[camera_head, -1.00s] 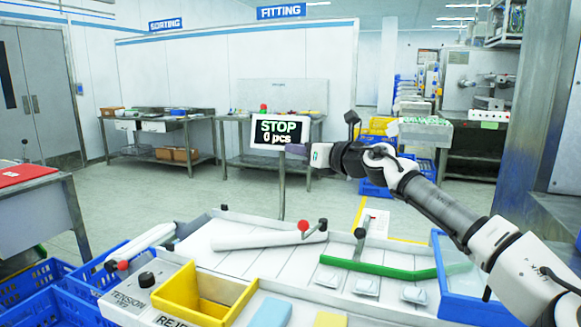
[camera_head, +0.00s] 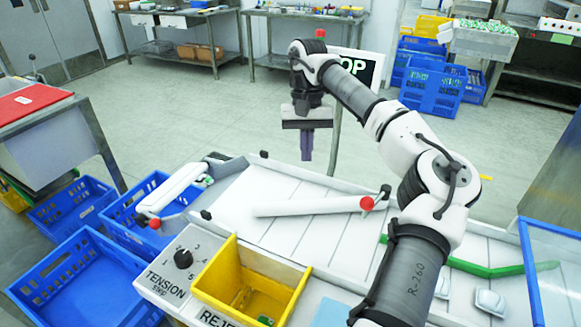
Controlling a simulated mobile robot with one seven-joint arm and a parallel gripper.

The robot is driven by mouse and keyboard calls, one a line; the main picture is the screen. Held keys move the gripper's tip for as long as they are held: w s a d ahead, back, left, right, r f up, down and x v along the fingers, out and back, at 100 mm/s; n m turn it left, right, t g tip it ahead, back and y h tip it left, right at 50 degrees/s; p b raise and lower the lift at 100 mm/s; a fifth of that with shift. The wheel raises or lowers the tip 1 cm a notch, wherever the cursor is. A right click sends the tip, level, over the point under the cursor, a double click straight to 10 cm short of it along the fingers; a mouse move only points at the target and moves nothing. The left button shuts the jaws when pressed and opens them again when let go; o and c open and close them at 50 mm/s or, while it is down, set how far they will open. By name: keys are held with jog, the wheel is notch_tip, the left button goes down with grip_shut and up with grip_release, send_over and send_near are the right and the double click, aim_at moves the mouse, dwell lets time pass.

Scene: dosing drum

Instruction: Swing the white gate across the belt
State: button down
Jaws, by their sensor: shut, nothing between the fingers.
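A white bar-shaped gate (camera_head: 310,207) lies slantwise over the white belt (camera_head: 285,237). A red knob (camera_head: 367,203) and a dark post (camera_head: 385,191) are at its right end. My gripper (camera_head: 307,158) points down above the far edge of the belt, behind the bar in the picture. Its fingers are shut and empty, apart from the bar. Another white arm-like part (camera_head: 172,188) with a red knob (camera_head: 154,223) stands at the belt's left end.
A green bar (camera_head: 480,267) crosses the belt's right part, partly hidden by my arm. A pouch (camera_head: 490,302) lies near it. A yellow reject bin (camera_head: 245,285) and tension dial (camera_head: 183,259) are in front. Blue crates (camera_head: 70,262) stand left. A sign screen (camera_head: 358,68) is behind my arm.

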aim_at(309, 204)
jog(key=x, duration=0.5)
jog(key=p+x, duration=0.1)
jog(key=x, duration=0.4)
jog(key=shift+s+d+p, duration=0.15)
jog(key=shift+d+p, duration=0.05)
jog(key=shift+p, duration=0.1)
jog(key=shift+s+b, duration=0.35)
jog(key=shift+b, duration=0.1)
jog(key=s+b, duration=0.2)
jog(key=s, duration=0.1)
jog(key=shift+s+d+f+b, duration=0.2)
jog(key=shift+s+b, duration=0.1)
jog(key=shift+b, duration=0.1)
jog(key=shift+s+r, duration=0.25)
jog(key=shift+s, duration=0.2)
